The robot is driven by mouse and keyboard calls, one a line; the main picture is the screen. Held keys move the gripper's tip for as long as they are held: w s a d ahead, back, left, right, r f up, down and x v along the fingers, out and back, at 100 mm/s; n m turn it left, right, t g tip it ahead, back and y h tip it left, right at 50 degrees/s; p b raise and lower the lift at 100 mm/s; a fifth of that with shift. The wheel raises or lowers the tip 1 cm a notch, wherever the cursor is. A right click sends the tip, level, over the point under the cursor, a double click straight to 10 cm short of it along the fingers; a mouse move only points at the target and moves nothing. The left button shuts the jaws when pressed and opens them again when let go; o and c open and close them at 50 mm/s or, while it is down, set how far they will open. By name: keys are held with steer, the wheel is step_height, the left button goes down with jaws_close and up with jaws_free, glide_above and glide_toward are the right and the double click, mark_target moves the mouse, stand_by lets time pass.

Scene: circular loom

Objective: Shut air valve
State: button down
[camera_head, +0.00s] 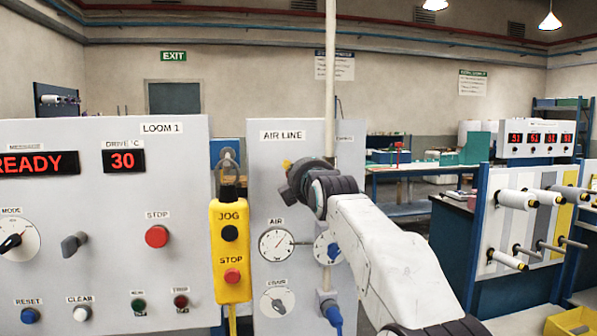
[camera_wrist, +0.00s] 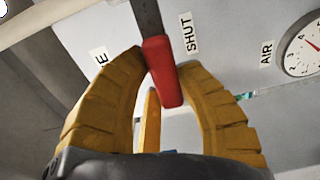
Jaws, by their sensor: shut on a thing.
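The air valve's lever has a red grip (camera_wrist: 163,72) on a flat grey metal bar, seen in the wrist view against the grey panel. My gripper (camera_wrist: 165,66) has its yellow fingers on both sides of the red grip and is shut on it. A label reading SHUT (camera_wrist: 188,34) is just right of the lever, and a partly hidden label ending in E is at left. In the head view my gripper (camera_head: 289,164) is at the AIR LINE panel (camera_head: 262,190), below its title. My wrist hides the lever there.
An AIR gauge (camera_head: 277,244) sits below my gripper, with a dial (camera_head: 277,301) under it. A yellow JOG/STOP pendant (camera_head: 230,270) hangs left of the panel, beside the LOOM 1 panel (camera_head: 110,220). A rack with white spools (camera_head: 515,197) stands at right.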

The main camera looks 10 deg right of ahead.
steer(key=shift+f+n, duration=0.3)
steer(key=shift+n, duration=0.1)
steer(key=c, duration=0.8)
jaws_free()
steer(key=shift+c, duration=0.2)
steer(key=s, duration=1.2)
steer(key=shift+d, duration=0.1)
